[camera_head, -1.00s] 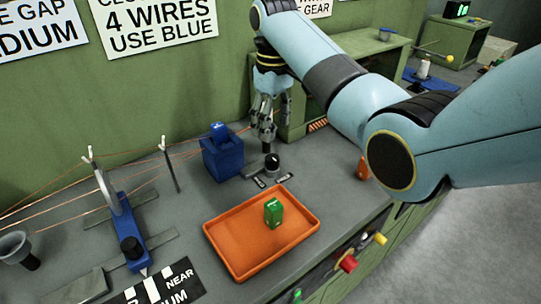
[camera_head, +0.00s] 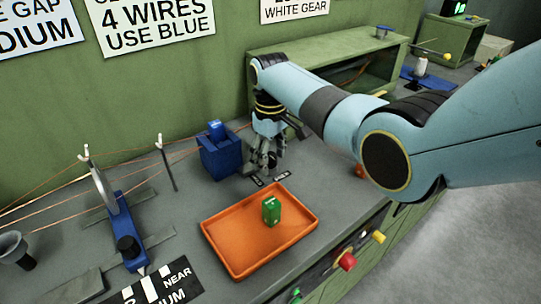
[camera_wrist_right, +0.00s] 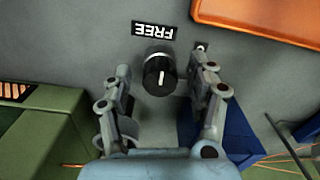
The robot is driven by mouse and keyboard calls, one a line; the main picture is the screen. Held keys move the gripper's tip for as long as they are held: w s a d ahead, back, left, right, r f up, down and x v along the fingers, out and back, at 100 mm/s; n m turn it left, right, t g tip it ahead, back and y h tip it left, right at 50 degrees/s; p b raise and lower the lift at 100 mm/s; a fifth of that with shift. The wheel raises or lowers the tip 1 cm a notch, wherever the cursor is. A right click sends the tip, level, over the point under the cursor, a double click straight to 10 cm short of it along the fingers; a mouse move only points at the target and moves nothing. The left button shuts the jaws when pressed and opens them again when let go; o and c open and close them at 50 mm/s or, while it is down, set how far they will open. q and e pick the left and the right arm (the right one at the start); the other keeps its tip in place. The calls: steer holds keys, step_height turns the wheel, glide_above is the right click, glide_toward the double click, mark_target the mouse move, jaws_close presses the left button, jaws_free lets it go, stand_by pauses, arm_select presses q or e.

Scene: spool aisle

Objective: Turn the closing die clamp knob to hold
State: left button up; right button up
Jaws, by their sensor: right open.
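The clamp knob (camera_wrist_right: 158,75) is a black round cap with a white pointer line on a grey base. In the right wrist view it lies between the spread fingers of my right gripper (camera_wrist_right: 158,88), with a gap on both sides. The FREE label (camera_wrist_right: 154,31) reads upside down beside it; a second label is mostly hidden behind a finger. In the head view my right gripper (camera_head: 265,162) points down over the knob and hides it. Which label the pointer faces, I cannot tell. My left gripper is out of view.
A blue block holder (camera_head: 220,160) stands just left of my right gripper. An orange tray (camera_head: 232,262) with a green block (camera_head: 271,210) lies in front. A blue wire stand (camera_head: 128,225) and strung copper wires are at the left. A green shelf (camera_head: 320,50) stands behind.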

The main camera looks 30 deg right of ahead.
steer(key=c, duration=1.1)
steer(key=shift+c, duration=0.2)
steer(key=shift+r, duration=0.1)
steer(key=m+p, duration=0.2)
steer(key=m, duration=0.1)
steer(key=shift+r, duration=0.1)
steer(key=m+p, duration=0.2)
steer(key=m, duration=0.3)
steer(key=m+p, duration=0.1)
steer(key=m, duration=0.3)
steer(key=shift+a+m, duration=0.1)
steer(key=shift+m, duration=0.2)
steer(key=m+p, duration=0.1)
steer(key=m, duration=0.4)
steer(key=shift+w, duration=0.1)
steer(key=shift+m, duration=0.3)
